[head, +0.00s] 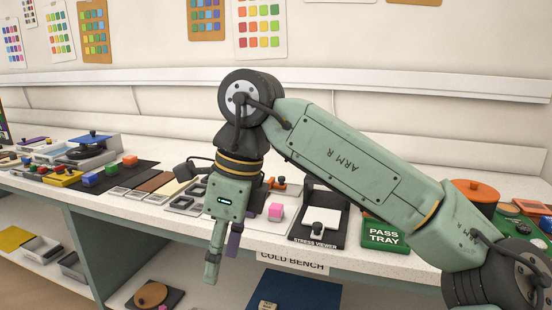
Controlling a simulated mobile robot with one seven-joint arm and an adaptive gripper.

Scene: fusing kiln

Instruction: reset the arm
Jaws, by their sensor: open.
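My arm reaches in from the right and bends down over the front edge of the cold bench (180,228). My gripper (222,266) hangs at its end, fingers pointing down in front of the bench edge. It is open, and I see nothing between the fingers. One finger is green and the other looks dark purple, partly behind it.
A pink cube (276,213) sits on the bench right of my gripper. The stress viewer (316,238) and the green pass tray (384,236) stand further right. Coloured blocks (93,179) and a dark mat lie to the left. A shelf (110,264) runs below.

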